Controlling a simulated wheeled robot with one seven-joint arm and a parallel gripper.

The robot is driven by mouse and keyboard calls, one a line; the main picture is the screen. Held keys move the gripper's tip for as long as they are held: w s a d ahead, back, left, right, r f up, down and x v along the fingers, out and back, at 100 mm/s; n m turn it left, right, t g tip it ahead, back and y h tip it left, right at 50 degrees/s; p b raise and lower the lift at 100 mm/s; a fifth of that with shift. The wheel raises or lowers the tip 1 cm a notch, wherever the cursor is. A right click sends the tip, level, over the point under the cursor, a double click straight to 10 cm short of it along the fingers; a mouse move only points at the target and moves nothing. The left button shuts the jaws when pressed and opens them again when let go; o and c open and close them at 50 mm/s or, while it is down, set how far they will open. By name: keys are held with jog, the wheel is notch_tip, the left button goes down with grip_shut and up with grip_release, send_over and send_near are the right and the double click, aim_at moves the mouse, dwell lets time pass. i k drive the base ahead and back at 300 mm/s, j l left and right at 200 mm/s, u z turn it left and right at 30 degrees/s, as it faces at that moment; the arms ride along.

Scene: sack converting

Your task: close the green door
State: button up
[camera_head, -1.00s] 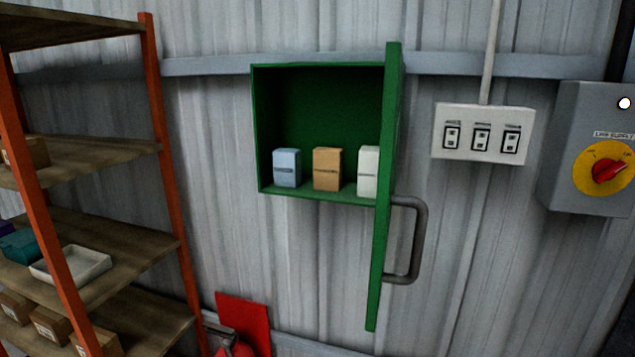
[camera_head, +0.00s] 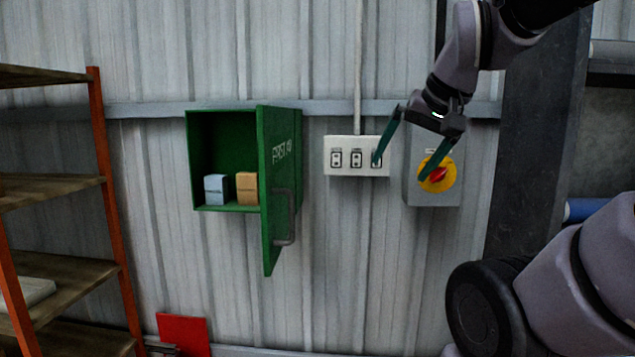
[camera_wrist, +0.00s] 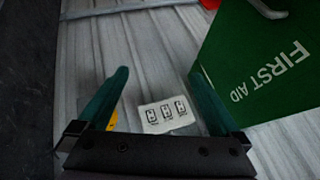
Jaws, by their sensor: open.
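The green door (camera_head: 279,170) stands open on the right side of a green wall cabinet (camera_head: 226,126), swung out toward me. A grey handle (camera_head: 286,218) is on its outer face, and white lettering is near its top. In the wrist view the door (camera_wrist: 262,60) fills the upper right and reads FIRST AID. My gripper (camera_head: 399,170) is open and empty, to the right of the door and apart from it, in front of the switch panel and the grey box. Both fingers show in the wrist view (camera_wrist: 162,85).
Two small boxes, one blue (camera_head: 215,190) and one tan (camera_head: 247,188), stand in the cabinet. A white switch panel (camera_head: 346,170) and a grey box with a red-yellow switch (camera_head: 438,178) are on the wall. A shelf rack (camera_head: 104,190) stands left, a dark column (camera_head: 535,150) right.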

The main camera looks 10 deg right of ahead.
aim_at(275, 125)
jog(key=u, duration=0.55)
jog(key=k+j, duration=0.3)
jog(key=j, duration=0.15)
jog(key=k+j+u, duration=0.1)
jog(key=k+j, duration=0.2)
jog(key=j, duration=0.15)
